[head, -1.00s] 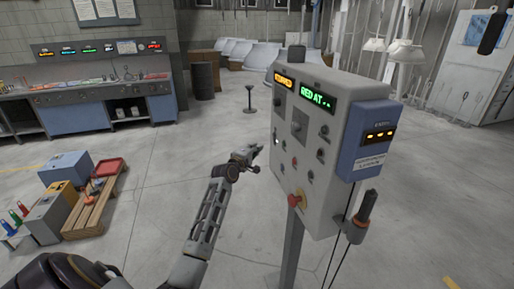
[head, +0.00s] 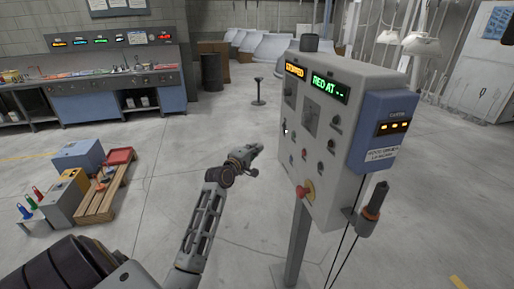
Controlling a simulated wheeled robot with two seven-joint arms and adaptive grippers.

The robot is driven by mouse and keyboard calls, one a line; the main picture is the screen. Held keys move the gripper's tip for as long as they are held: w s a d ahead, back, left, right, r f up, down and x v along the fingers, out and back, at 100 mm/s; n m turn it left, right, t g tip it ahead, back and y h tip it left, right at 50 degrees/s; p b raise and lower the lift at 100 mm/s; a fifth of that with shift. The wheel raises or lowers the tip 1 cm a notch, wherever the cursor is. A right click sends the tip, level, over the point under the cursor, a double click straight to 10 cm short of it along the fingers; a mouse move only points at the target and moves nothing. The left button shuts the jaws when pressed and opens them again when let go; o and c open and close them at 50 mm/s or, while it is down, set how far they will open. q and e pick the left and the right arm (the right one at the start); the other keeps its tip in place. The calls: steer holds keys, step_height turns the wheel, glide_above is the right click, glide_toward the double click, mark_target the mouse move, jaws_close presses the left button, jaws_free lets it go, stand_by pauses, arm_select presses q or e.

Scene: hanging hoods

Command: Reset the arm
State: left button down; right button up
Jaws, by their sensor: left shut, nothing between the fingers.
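My left arm comes in from the lower left of the head view. Its gripper (head: 246,158) is shut and empty, and it hangs in the air just left of the control box. The grey control box (head: 325,125) stands on a post (head: 296,240). I see a gap between the gripper and the panel. My right gripper is not in view.
A blue unit (head: 384,130) is fixed to the box's right side, with a dark handle (head: 372,205) below it. A wooden pallet (head: 105,195) with boxes stands at left. A workbench (head: 95,85) lines the back wall.

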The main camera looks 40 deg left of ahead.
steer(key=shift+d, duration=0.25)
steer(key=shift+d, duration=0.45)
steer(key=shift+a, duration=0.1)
